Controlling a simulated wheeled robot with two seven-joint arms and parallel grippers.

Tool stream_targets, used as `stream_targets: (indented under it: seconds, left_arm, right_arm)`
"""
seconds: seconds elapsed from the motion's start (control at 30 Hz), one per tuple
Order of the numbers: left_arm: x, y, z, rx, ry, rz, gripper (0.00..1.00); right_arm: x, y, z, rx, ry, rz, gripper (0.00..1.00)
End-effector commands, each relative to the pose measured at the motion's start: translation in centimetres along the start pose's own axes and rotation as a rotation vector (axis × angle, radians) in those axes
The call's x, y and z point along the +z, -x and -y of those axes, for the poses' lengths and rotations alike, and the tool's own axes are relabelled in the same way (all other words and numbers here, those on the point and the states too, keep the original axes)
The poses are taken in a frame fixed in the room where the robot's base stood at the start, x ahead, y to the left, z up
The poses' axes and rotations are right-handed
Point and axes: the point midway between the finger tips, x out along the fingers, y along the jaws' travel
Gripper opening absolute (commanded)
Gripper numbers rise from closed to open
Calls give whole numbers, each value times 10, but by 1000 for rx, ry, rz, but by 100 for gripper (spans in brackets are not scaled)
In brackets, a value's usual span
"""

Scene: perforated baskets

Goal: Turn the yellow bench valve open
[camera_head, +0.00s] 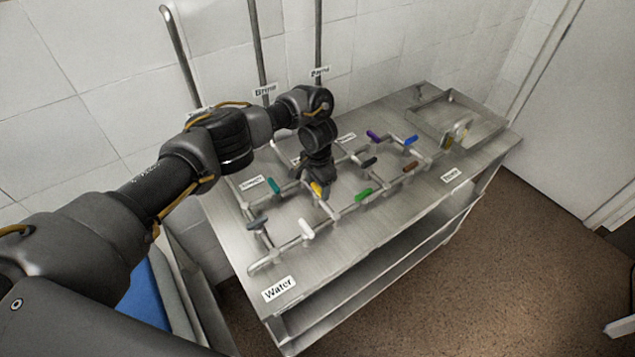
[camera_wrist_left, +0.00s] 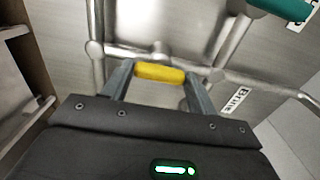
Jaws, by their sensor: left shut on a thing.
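The yellow valve handle (camera_head: 318,188) shows just below my left gripper (camera_head: 318,180) on the bench's pipework in the head view. In the left wrist view the yellow handle (camera_wrist_left: 160,72) lies crosswise between the two fingers of my left gripper (camera_wrist_left: 158,75), one finger at each end. The gripper is shut on it. The valve's body under the handle is mostly hidden. My right gripper is not in view.
The metal bench (camera_head: 330,245) carries pipes with several other valve handles close by: teal (camera_head: 274,187), green (camera_head: 364,195), white (camera_head: 306,229) and dark grey (camera_head: 258,223). Vertical pipes (camera_head: 258,45) rise along the tiled wall behind. A sink basin (camera_head: 480,128) is at the far right.

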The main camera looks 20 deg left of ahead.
Motion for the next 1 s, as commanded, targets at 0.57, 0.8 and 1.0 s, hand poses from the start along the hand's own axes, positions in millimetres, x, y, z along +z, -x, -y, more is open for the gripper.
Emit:
stream_targets:
  seconds: [0.57, 0.8, 1.0]
  left_arm:
    - [-4, 4, 2, -6, 17, -12, 70]
    - [-2, 2, 1, -3, 14, -6, 80]
    - [-2, 8, 1, -2, 12, -5, 80]
  right_arm:
    - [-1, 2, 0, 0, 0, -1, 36]
    - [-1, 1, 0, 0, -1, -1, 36]
    - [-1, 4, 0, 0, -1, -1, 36]
